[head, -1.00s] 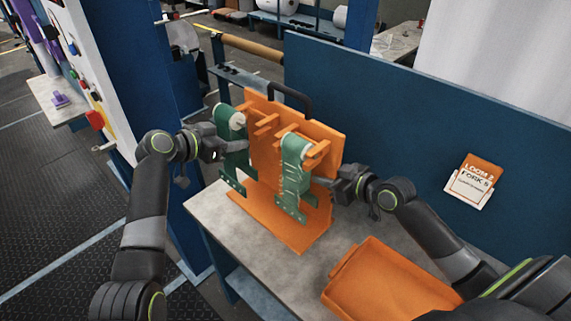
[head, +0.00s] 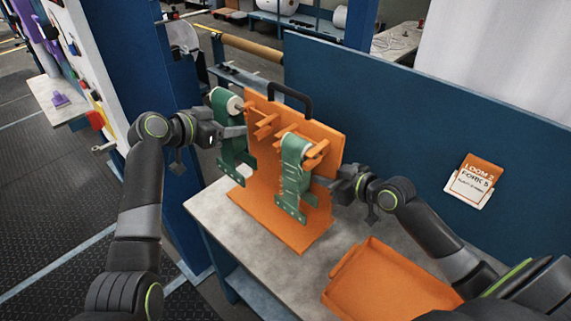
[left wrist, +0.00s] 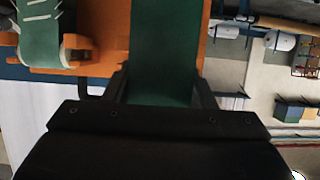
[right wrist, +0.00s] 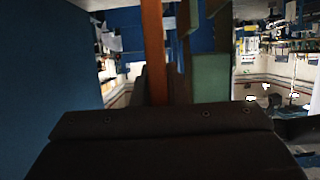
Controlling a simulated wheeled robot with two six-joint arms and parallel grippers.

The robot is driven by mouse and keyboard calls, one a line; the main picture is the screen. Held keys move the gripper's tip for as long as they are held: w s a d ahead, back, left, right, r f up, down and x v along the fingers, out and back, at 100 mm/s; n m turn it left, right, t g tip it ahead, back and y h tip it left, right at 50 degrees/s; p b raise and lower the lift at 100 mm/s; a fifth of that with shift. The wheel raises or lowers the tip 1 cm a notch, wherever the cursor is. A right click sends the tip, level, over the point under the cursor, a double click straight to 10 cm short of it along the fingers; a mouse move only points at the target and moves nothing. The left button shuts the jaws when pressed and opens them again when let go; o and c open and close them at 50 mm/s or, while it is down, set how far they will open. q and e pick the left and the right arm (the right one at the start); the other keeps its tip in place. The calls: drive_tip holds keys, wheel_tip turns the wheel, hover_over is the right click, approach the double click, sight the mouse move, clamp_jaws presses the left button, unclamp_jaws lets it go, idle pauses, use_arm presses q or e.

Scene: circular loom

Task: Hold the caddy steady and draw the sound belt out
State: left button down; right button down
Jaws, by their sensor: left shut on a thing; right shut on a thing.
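The orange caddy (head: 318,140) stands upright on the table, with a black handle (head: 290,92) on top and short pegs on its face. One green belt (head: 228,118) is at its left side and looks plain in the left wrist view (left wrist: 165,40). My left gripper (head: 238,132) is shut on this belt. I cannot tell whether its white core still sits on a peg. A second green belt (head: 294,170) hangs on the right peg, with pale marks across it in the left wrist view (left wrist: 38,12). My right gripper (head: 333,184) is shut on the caddy's right edge (right wrist: 154,45).
An orange tray (head: 385,285) lies on the grey table (head: 222,208) at the front right. A blue panel (head: 410,120) with a "LOOM 2 FORK 5" card (head: 470,182) stands behind. A blue post (head: 152,85) rises at the left.

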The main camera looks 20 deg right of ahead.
drive_tip(key=shift+r, duration=0.1)
drive_tip(key=c, duration=1.4)
unclamp_jaws()
drive_tip(key=shift+o, duration=0.2)
drive_tip(key=v, duration=1.2)
